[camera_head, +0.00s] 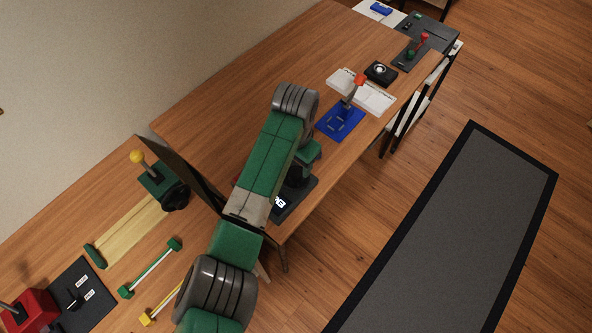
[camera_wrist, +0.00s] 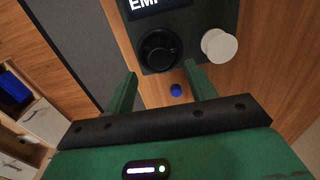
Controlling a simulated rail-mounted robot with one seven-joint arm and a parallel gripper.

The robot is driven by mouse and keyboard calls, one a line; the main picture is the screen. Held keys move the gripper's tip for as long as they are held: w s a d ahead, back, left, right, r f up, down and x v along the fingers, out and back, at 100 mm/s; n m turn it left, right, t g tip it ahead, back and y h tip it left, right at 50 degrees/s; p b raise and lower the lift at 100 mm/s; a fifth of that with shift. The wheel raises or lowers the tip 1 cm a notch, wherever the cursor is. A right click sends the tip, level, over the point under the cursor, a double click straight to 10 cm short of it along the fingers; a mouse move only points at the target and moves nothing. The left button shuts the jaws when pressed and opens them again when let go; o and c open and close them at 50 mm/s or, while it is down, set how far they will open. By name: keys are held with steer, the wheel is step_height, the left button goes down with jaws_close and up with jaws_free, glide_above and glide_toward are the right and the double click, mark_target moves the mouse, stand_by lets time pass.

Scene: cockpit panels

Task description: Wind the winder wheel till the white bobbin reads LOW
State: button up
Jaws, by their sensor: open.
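In the wrist view, the winder panel is a dark plate (camera_wrist: 185,62) with a display (camera_wrist: 155,5) cut off at the top edge; the letters "EMP" show on it. The black winder wheel (camera_wrist: 158,52) is on the plate, with the white bobbin (camera_wrist: 219,45) to its right. My gripper (camera_wrist: 160,69) is open, its two green fingers apart and nothing between them. The fingertips appear near the plate's lower edge, below the wheel; contact cannot be told. In the head view, my arm hides most of the plate (camera_head: 308,190); the lit display (camera_head: 280,202) shows partly.
A small blue button (camera_wrist: 176,90) sits just below the plate. In the head view, a blue base with a red-topped lever (camera_head: 340,122) stands farther along the table. A dark upright divider (camera_head: 180,170) stands left of my arm. Bare wood (camera_head: 245,90) lies behind it.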

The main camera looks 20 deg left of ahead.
mark_target(296, 173)
step_height(296, 173, down, 5)
steer(key=shift+b, duration=0.5)
steer(key=c, duration=1)
steer(key=shift+o, duration=0.2)
steer(key=shift+r+m+p, duration=0.1)
steer(key=shift+m+p, duration=0.2)
